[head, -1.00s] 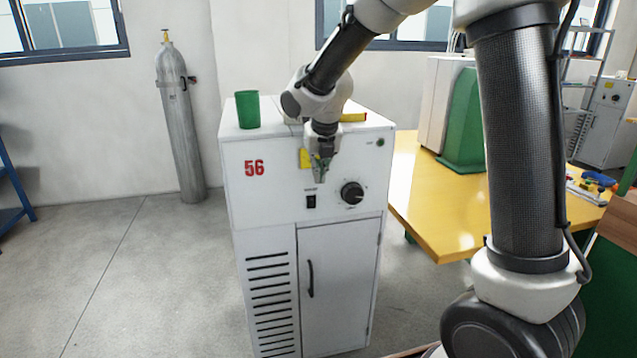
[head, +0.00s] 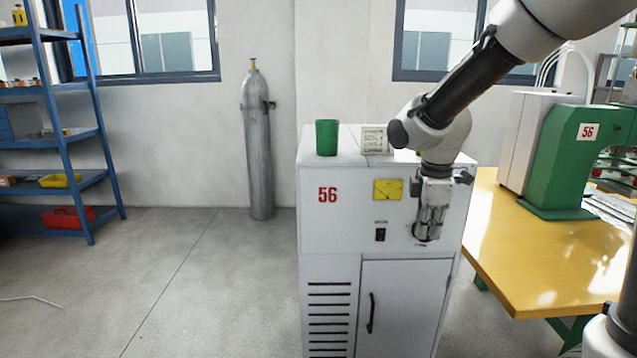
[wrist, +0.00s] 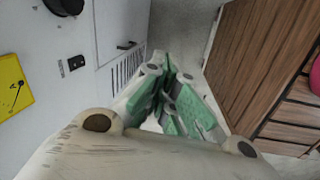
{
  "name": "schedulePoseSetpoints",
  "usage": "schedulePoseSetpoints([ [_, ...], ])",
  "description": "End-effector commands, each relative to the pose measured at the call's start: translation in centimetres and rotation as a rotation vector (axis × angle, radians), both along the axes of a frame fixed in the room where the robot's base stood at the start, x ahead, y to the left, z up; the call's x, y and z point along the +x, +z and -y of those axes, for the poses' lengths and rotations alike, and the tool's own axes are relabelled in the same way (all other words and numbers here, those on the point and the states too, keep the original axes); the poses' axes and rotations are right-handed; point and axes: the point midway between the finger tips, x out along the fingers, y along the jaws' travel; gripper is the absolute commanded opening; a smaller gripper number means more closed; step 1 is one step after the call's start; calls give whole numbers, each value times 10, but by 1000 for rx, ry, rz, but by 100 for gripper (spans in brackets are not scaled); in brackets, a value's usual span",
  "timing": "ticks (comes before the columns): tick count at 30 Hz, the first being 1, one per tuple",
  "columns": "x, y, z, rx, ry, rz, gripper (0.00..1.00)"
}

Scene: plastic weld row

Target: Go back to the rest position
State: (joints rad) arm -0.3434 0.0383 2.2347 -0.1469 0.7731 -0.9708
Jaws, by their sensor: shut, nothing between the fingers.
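My gripper (head: 427,232) hangs pointing down in front of the upper front panel of the white cabinet marked 56 (head: 335,270). It covers the round knob in the head view. In the wrist view my gripper (wrist: 172,90) has its green-padded fingers together, with nothing between them. The black knob (wrist: 64,5), the black switch (wrist: 76,62) and the yellow meter (wrist: 14,85) show to its left there.
A yellow table (head: 545,255) with a green machine (head: 570,155) stands right. A gas cylinder (head: 258,150) and blue shelf (head: 60,130) are left. Floor between is clear.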

Motion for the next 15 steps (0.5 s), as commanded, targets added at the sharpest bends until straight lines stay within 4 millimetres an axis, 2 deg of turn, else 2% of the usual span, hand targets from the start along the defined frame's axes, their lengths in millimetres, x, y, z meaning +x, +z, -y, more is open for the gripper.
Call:
schedulePoseSetpoints([
  [1, -21, 10, 13, 29, -187, 5, 0],
  [6, -102, 39, 58, 146, -882, 25, 0],
  [9, -146, 51, 78, 219, -1164, 52, 0],
  [12, -178, 60, 92, 286, -1284, 93, 0],
  [15, -196, 69, 102, 344, -1322, 153, 0],
])
